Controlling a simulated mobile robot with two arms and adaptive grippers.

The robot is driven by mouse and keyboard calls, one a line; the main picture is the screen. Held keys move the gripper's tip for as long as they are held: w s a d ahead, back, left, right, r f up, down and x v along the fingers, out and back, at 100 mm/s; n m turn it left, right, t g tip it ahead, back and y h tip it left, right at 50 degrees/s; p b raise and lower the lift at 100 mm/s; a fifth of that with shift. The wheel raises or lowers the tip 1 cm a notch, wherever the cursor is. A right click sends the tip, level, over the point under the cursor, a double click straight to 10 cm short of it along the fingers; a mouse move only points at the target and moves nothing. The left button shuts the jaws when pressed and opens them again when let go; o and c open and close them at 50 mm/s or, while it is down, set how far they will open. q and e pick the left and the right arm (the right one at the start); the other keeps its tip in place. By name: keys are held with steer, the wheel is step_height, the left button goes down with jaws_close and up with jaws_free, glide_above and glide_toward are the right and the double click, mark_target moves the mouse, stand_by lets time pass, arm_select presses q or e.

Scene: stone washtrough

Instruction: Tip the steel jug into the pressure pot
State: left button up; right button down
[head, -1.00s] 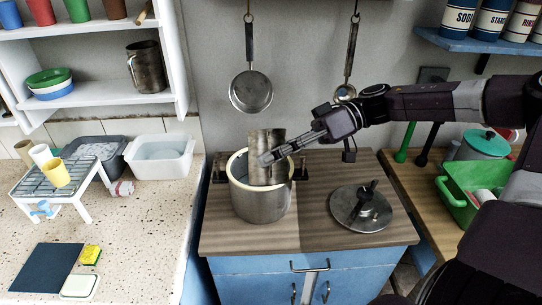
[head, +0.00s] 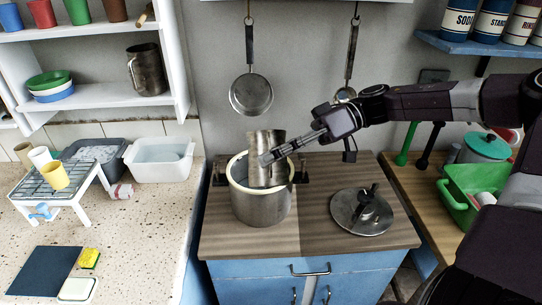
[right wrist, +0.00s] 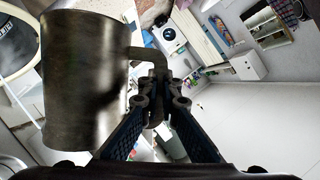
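The steel jug (head: 264,143) is in my right gripper, over the mouth of the pressure pot, leaning slightly. Its lower part shows inside the pot's rim. The pressure pot (head: 262,207) is a steel pot with a pale rim and dark side handles, standing open on the wooden cabinet top. My right gripper (head: 277,154) reaches in from the right. In the right wrist view, its fingers (right wrist: 157,88) are closed on the handle of the jug (right wrist: 85,80). The inside of the jug is hidden. My left gripper is not in view.
The pot's lid (head: 361,211) lies on the cabinet top (head: 325,170), right of the pot. Two pans hang on the wall behind, one of them a steel pan (head: 251,94). Another metal jug (head: 146,70) stands on the white shelf. A green crate (head: 460,210) is at the right.

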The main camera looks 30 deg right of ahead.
steer(key=shift+w+d+r+m+g+b, duration=0.15)
steer(key=shift+w+r+m+g+b, duration=0.2)
steer(key=shift+b, duration=0.2)
stand_by(1.4)
stand_by(0.5)
steer(key=shift+w+d+r+m+y+b, duration=0.15)
steer(key=shift+w+d+m+y+b, duration=0.1)
steer(key=shift+w+m+b, duration=0.15)
steer(key=shift+w+d+r+m+y+b, duration=0.15)
steer(key=shift+w+m+y+b, duration=0.1)
steer(key=shift+w, duration=0.1)
stand_by(3.0)
